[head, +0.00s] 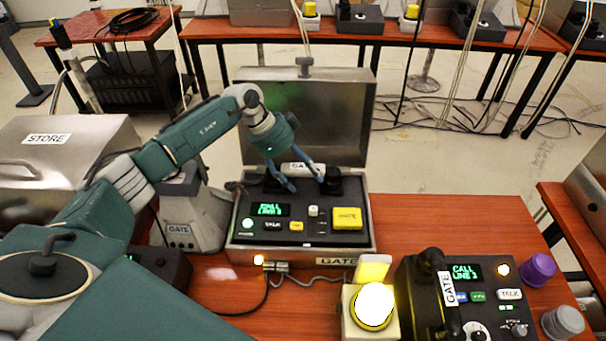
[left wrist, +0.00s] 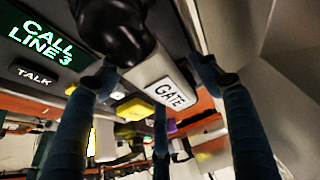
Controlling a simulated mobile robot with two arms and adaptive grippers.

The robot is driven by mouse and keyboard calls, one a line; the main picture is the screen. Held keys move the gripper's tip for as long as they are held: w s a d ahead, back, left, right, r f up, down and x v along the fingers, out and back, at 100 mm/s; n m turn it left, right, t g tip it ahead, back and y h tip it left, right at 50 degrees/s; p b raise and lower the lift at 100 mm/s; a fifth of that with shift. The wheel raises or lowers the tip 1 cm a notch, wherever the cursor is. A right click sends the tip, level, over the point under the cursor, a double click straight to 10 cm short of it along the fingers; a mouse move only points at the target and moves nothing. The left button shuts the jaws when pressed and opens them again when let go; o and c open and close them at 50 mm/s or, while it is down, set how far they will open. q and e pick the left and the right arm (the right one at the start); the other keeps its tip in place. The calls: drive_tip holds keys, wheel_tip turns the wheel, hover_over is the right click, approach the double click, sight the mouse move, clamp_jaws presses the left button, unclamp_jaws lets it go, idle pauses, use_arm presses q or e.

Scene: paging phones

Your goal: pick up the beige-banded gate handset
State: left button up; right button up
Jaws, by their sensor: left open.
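The beige-banded gate handset (head: 302,167) lies across the back of the panel in an open metal case, with black ends and a beige grip labelled GATE. In the left wrist view the handset (left wrist: 150,75) shows close up, its beige part passing between my fingers. My left gripper (head: 305,182) is open over the handset, fingers pointing down on either side of its middle. In the left wrist view the gripper (left wrist: 153,80) has its fingers spread; I cannot tell whether they touch the handset. My right gripper is not in view.
The case (head: 372,215) has its lid raised behind the handset. A desk phone (head: 410,300) with another black handset and GATE tag stands at the right. A lit yellow lamp (head: 372,308) stands in front. A closed STORE case (head: 60,150) sits left. The table's right is partly clear.

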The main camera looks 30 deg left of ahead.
use_arm(q)
drive_tip(key=shift+f, duration=0.25)
idle(0.3)
drive_tip(key=c, duration=1.5)
